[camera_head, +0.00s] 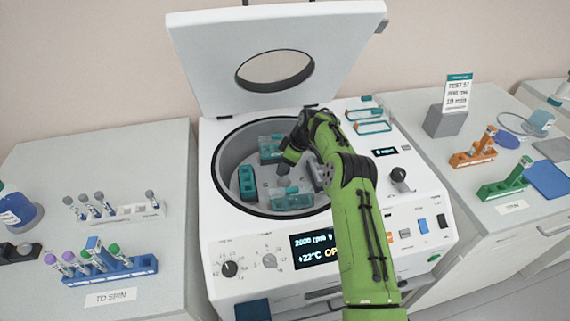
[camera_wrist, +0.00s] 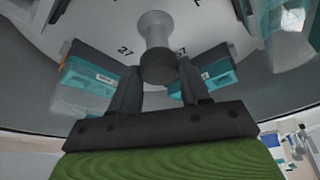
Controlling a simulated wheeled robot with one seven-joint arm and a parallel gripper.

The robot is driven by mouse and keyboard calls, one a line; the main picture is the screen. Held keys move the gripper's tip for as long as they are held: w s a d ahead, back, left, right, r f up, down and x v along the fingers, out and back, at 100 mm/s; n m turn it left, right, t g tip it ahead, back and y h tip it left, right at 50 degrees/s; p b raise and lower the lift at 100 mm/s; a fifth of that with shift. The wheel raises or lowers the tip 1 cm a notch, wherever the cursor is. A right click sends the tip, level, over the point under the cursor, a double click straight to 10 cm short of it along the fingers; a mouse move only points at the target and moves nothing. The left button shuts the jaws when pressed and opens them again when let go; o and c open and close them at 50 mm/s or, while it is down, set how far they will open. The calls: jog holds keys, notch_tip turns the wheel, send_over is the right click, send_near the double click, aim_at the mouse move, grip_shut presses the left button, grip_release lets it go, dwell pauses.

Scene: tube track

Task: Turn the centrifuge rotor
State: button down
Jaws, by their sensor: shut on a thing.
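The centrifuge (camera_head: 222,232) stands open, with its round bowl uncovered. Inside, the rotor (camera_wrist: 215,22) carries teal buckets; one bucket (camera_head: 247,182) is at the left of the bowl and another (camera_head: 292,200) at the front. My gripper (camera_head: 286,164) reaches down into the bowl near its centre. In the wrist view its two dark fingers (camera_wrist: 158,84) stand either side of the grey central knob (camera_wrist: 157,62) and are shut on it. Teal buckets show beyond both fingers. My arm hides the right part of the bowl in the head view.
The raised lid (camera_head: 220,60) stands behind the bowl. The left bench holds a blue tube rack (camera_head: 125,270) and a white rack (camera_head: 128,215). The right bench holds an orange rack (camera_head: 470,157), a green rack (camera_head: 500,188) and a sign (camera_head: 457,94).

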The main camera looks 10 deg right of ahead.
dwell(0.8)
jog(key=c, duration=0.5)
grip_release()
jog(key=shift+c, duration=0.2)
jog(key=p+v, duration=0.2)
jog(key=v, duration=1.3)
jog(key=shift+s+d+r, duration=0.15)
jog(key=shift+s+r, duration=0.05)
jog(key=shift+r, duration=0.15)
